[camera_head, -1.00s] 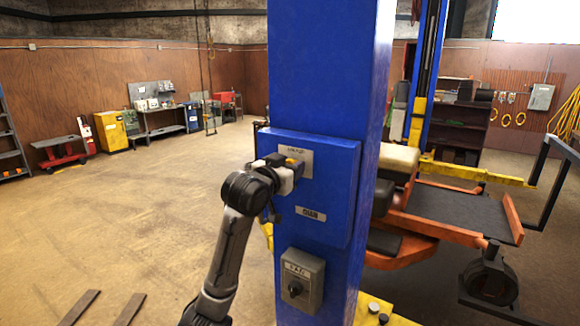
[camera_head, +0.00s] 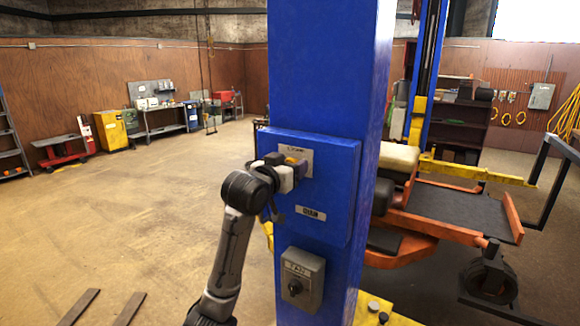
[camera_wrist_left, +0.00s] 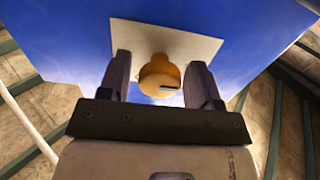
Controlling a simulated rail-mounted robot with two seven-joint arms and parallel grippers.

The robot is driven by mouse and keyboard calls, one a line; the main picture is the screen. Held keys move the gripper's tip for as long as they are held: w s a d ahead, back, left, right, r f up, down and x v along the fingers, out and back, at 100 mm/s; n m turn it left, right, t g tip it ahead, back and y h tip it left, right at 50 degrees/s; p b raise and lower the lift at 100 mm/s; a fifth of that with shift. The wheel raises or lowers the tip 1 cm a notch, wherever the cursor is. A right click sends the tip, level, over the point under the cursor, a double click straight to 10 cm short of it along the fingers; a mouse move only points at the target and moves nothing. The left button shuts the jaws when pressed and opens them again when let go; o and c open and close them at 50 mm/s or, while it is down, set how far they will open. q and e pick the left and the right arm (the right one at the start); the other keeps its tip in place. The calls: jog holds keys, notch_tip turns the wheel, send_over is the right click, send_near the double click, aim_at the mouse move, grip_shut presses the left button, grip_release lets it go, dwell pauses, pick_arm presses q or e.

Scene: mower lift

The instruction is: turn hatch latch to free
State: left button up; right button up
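The hatch is a raised blue panel (camera_head: 335,215) on the blue lift column. A white label plate (camera_head: 306,153) sits at its upper left. In the left wrist view an orange-yellow round latch knob (camera_wrist_left: 160,72) with a small dark slot stands on a pale plate (camera_wrist_left: 178,42). My left gripper (camera_wrist_left: 160,85) is open, with one finger on each side of the knob and a visible gap to both. In the head view the left gripper (camera_head: 296,170) is at the panel's upper left and hides most of the latch. My right gripper is not in view.
A grey switch box (camera_head: 301,281) with a dark knob is on the column below the panel. An orange and black mower (camera_head: 450,210) stands behind the column at right. Yellow lift parts (camera_head: 478,172) are beyond. The floor (camera_head: 130,220) at left is mostly clear.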

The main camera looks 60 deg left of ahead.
pick_arm(q)
jog(key=shift+o, duration=0.6)
jog(key=shift+s, duration=0.1)
jog(key=shift+s+d, duration=0.15)
jog(key=shift+s, duration=0.05)
jog(key=b+v, duration=0.4)
jog(key=v, duration=0.9)
jog(key=shift+b, duration=0.4)
